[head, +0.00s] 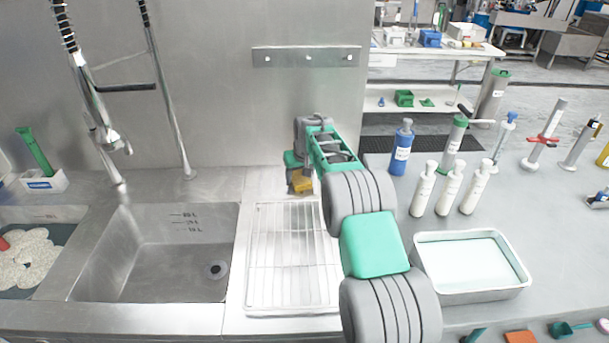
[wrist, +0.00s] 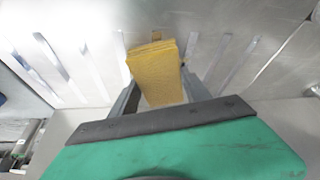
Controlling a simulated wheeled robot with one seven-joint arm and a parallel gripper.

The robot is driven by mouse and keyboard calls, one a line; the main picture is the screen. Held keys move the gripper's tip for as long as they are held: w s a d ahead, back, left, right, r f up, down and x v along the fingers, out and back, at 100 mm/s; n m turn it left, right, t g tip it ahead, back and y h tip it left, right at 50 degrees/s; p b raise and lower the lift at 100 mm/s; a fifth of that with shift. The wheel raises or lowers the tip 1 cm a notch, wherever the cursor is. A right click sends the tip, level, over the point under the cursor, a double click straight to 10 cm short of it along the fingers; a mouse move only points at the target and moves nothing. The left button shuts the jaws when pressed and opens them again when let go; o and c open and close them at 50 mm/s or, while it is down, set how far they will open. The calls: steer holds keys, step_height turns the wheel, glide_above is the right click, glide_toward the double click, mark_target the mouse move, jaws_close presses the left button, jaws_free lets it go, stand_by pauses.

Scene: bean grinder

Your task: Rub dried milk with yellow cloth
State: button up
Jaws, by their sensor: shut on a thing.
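My gripper (head: 297,178) is shut on the yellow cloth (head: 302,184), near the back end of the wire drying rack (head: 292,262) in the head view. In the wrist view my gripper (wrist: 158,88) pinches the folded yellow cloth (wrist: 154,66) between its two grey fingers. The cloth sticks out past the fingertips toward a pale metal surface (wrist: 95,50) with light streaks. A small brownish mark shows just beyond the cloth's far edge; I cannot tell what it is. I cannot make out dried milk for certain. I cannot tell whether the cloth touches the metal.
A steel sink (head: 150,255) lies left of the rack, with a tall spray tap (head: 105,135) behind it. Right of my arm stand a blue bottle (head: 401,150), several white bottles (head: 449,190) and a metal tray (head: 470,290) of pale liquid. A steel wall rises behind.

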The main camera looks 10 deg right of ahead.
steer(key=a, duration=0.3)
steer(key=shift+w+a+f, duration=0.1)
steer(key=shift+w+a, duration=0.1)
steer(key=shift+w, duration=0.1)
steer(key=shift+w+p, duration=0.3)
steer(key=shift+p, duration=0.05)
steer(key=shift+w+d, duration=0.1)
steer(key=shift+w, duration=0.05)
steer(key=shift+d, duration=0.2)
steer(key=shift+s+d+b, duration=0.15)
steer(key=shift+s+d, duration=0.25)
steer(key=shift+d, duration=1.5)
steer(key=shift+s+d+b, duration=0.1)
steer(key=shift+s+d, duration=0.3)
steer(key=shift+d, duration=1.5)
steer(key=shift+s+d+b, duration=0.15)
steer(key=shift+s+d, duration=0.25)
steer(key=shift+d, duration=1.5)
steer(key=shift+w+a, duration=0.4)
steer(key=shift+a, duration=1.6)
steer(key=shift+w+a, duration=0.35)
steer(key=shift+a, duration=1.6)
steer(key=shift+w+a, duration=0.4)
steer(key=shift+a, duration=1.6)
steer(key=shift+r+p, duration=1.95)
steer(key=shift+r, duration=1.1)
